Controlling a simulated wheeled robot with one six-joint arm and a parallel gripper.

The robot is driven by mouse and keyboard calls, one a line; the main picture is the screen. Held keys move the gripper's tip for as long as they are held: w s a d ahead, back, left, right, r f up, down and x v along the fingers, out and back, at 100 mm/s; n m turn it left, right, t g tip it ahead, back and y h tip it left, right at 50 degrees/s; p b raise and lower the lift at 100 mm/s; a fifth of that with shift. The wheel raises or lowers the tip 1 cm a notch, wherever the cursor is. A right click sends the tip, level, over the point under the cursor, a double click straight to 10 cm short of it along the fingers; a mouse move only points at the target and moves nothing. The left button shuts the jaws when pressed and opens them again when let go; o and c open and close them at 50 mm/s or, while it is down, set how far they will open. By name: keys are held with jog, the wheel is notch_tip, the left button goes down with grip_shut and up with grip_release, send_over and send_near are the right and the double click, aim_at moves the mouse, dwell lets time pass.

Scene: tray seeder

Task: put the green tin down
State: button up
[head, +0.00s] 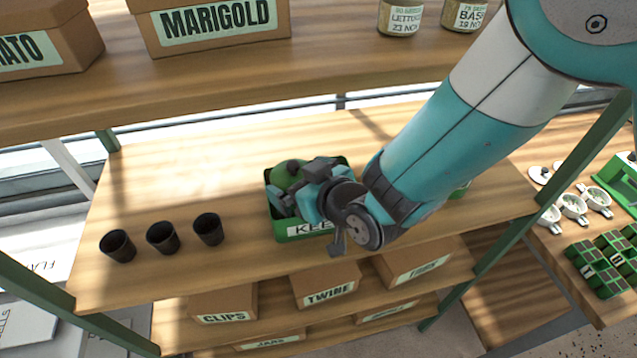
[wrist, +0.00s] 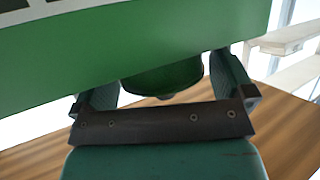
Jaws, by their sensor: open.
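The green tin (head: 284,178), with a dark knob on top, stands in the green tray (head: 297,237) on the middle shelf; the tray's front label is partly covered and reads "KEE". My gripper (head: 297,197) is at the tray, close against the tin, and hides much of it. In the wrist view the rounded tin (wrist: 163,78) shows between my two open fingers (wrist: 165,88), partly cut off by a large green surface that looks like the tray wall. Whether a finger touches the tin I cannot tell.
Three black pots (head: 162,238) stand left of the tray. The upper shelf (head: 200,75) holds the MARIGOLD box (head: 215,25) and jars (head: 400,17). Boxes such as TWINE (head: 326,285) sit below. The shelf between pots and tray is clear.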

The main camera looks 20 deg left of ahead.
jog(key=s+d+r+m+g+h+b, duration=0.1)
jog(key=s+d+r, duration=0.3)
jog(key=d, duration=0.6)
jog(key=s+d+r+m+g+h+b, duration=0.1)
jog(key=s+d+r+m+g+h, duration=0.1)
jog(key=d, duration=0.8)
jog(key=s+d+r+m+g+h+b, duration=0.1)
jog(key=s+d+r+g+h+b, duration=0.1)
jog(key=s+d+r+g+h, duration=0.2)
jog(key=s+d+r, duration=0.3)
jog(key=s+d, duration=0.1)
jog(key=d, duration=0.2)
jog(key=shift+d+r+m, duration=0.3)
jog(key=shift+r+m, duration=0.1)
jog(key=shift+d, duration=0.1)
